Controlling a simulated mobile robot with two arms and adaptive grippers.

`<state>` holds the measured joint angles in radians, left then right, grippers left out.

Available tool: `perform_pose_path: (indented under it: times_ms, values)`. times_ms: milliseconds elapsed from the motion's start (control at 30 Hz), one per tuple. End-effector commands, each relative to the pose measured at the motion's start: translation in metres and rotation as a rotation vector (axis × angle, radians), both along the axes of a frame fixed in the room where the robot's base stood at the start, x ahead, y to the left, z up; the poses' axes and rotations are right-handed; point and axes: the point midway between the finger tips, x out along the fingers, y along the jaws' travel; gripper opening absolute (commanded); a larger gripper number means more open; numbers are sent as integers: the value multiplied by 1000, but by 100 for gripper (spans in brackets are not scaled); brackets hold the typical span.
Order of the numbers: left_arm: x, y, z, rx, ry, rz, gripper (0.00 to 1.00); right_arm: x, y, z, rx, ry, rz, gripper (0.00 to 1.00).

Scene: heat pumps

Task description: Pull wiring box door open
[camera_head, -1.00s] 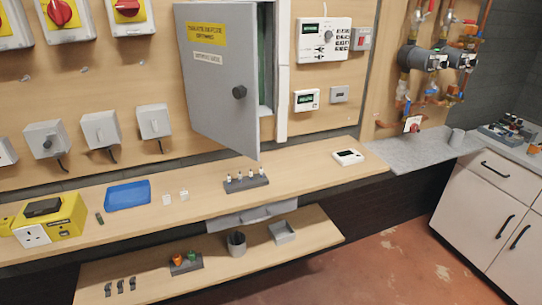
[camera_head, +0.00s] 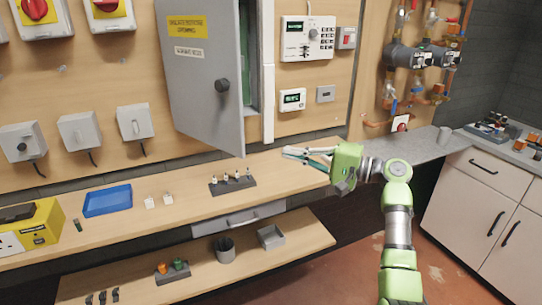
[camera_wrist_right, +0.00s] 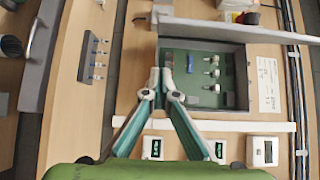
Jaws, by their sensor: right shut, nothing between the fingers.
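The wiring box door (camera_head: 200,100) is a grey panel with a yellow label and a round dark knob (camera_head: 222,85). It stands partly open in the head view, swung out from the box (camera_head: 252,60). The box's green interior (camera_wrist_right: 210,85) with several fittings shows in the right wrist view. My right gripper (camera_head: 286,153) is right of and below the door, over the bench, apart from door and knob. Its fingers (camera_wrist_right: 162,72) meet at the tips, shut and empty, in front of the open box. My left gripper is not in view.
The wooden bench (camera_head: 140,222) below holds a blue tray (camera_head: 107,200) and a dark rack (camera_head: 233,184) of small parts. A keypad panel (camera_head: 307,38) is on the wall right of the box. A lower shelf (camera_head: 210,270) holds a cup and small bins.

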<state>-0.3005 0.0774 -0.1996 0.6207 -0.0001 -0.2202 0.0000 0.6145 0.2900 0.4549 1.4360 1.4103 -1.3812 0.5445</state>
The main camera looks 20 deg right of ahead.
Motion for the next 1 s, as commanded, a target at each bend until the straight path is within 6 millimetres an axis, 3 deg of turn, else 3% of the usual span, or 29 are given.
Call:
perform_pose_path:
  times_ms: [467,700,1000]
  values:
    - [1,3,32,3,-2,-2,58,67,69,3,1,4,2,0]
    - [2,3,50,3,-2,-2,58,48,95,1,-1,3,-2,0]
    - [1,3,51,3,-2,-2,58,44,100,-2,-3,3,-3,0]
